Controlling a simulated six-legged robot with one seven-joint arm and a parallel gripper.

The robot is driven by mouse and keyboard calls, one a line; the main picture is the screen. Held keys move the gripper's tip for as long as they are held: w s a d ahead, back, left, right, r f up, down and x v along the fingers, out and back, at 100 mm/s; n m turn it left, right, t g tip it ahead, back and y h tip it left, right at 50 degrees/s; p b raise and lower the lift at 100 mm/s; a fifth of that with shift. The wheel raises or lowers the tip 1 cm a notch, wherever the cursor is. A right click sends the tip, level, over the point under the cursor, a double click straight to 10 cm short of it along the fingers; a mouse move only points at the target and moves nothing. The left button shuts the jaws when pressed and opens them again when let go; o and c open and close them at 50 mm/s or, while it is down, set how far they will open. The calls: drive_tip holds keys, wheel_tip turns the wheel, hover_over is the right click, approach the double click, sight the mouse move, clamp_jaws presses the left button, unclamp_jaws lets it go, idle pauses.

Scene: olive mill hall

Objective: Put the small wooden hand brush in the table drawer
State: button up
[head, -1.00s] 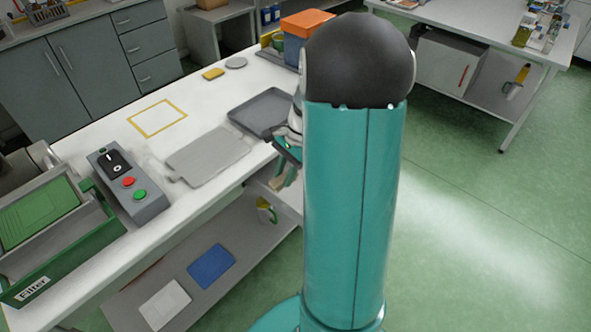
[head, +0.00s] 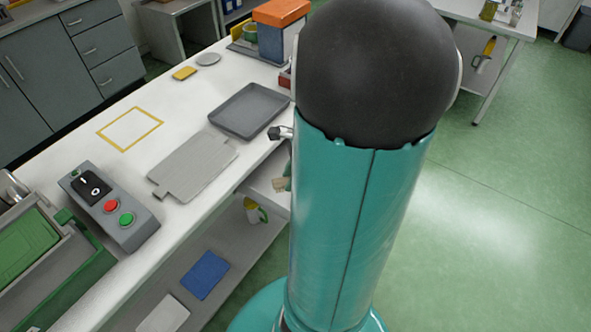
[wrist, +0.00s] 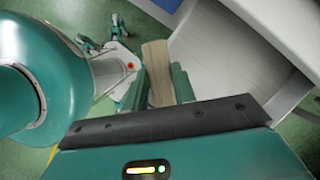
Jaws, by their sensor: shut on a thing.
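The small wooden hand brush (wrist: 157,68) is between the fingers of my gripper (wrist: 158,84), which is shut on it. In the wrist view the brush is beside the left edge of the open, pale table drawer (wrist: 215,60). The drawer's visible floor looks bare. In the head view the end of the brush (head: 280,184) shows by the drawer (head: 264,192), just left of my arm. My arm hides the gripper and much of the drawer there. I cannot tell the brush's height above the drawer.
The white table (head: 185,222) carries a dark tray (head: 249,110), a grey board (head: 193,166), a control box (head: 108,210) and a green filter unit (head: 30,255). A lower shelf holds a blue item (head: 205,275) and a mug (head: 253,211). Green floor (head: 480,230) is open at right.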

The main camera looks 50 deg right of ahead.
drive_tip(key=w+d+f, duration=0.1)
drive_tip(key=d+f, duration=0.2)
drive_tip(key=d, duration=0.1)
drive_tip(key=w+d+f, duration=0.1)
drive_tip(key=d+f, duration=0.2)
drive_tip(key=d, duration=0.1)
drive_tip(key=w+d+f, duration=0.1)
drive_tip(key=d+f, duration=0.2)
drive_tip(key=d, duration=0.1)
drive_tip(key=shift+d, duration=0.15)
drive_tip(key=shift+d+f, duration=0.15)
drive_tip(key=shift+f, duration=0.8)
drive_tip(key=shift+d+f, duration=0.15)
drive_tip(key=shift+f, duration=0.75)
drive_tip(key=shift+f, duration=0.1)
drive_tip(key=o, duration=0.9)
drive_tip(key=shift+o, duration=0.2)
